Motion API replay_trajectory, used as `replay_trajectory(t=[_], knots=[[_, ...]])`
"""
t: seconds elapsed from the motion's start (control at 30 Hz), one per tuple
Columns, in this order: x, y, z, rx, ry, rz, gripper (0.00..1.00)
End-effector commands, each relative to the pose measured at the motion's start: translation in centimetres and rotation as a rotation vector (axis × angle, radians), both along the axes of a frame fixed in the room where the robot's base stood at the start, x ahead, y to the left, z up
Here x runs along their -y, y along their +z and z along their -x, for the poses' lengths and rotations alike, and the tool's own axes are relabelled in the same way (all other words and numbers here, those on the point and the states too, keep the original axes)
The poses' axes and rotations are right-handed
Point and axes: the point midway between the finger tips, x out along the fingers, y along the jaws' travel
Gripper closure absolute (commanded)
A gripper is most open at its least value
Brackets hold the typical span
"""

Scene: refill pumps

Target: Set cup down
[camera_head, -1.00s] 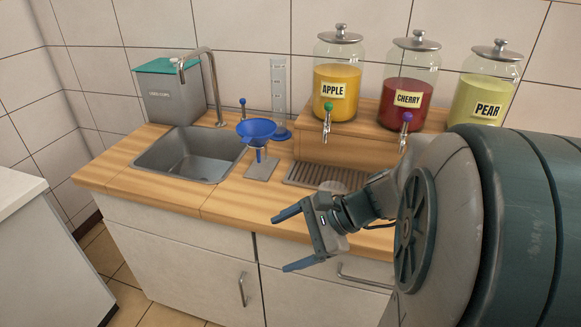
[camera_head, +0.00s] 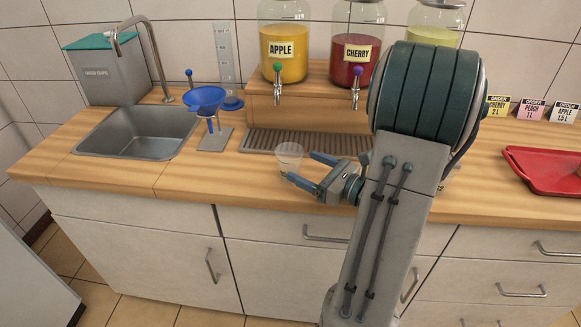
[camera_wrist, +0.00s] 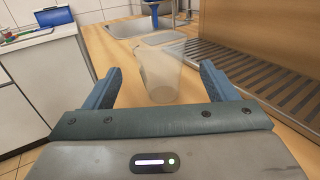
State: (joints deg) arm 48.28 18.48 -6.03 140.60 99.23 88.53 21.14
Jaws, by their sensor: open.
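A small clear cup (camera_head: 289,158) stands upright on the wooden counter, in front of the drip tray. It looks empty. My gripper (camera_head: 300,167) is open beside the cup, coming from its right. In the wrist view the cup (camera_wrist: 162,72) is ahead of and partly between my open fingers (camera_wrist: 158,88), with gaps showing on both sides. I cannot tell exactly how far the fingertips reach around it.
The drip tray (camera_head: 300,141) lies behind the cup, below the apple (camera_head: 284,50) and cherry (camera_head: 354,58) dispensers. A blue funnel (camera_head: 206,99) on a stand and the sink (camera_head: 140,133) are left.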

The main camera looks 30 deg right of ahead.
Motion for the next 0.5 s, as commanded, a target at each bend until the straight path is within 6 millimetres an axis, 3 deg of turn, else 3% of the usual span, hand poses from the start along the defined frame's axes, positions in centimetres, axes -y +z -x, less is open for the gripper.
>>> replay_trajectory(t=[0.07,0.27,0.5], knots=[[0.0,-1.1,0.0,-0.001,0.0,-0.003,0.21],[-0.8,-0.7,-1.4,0.001,0.001,0.002,0.21],[-2.6,-0.6,-4.7,0.001,0.005,0.002,0.21]])
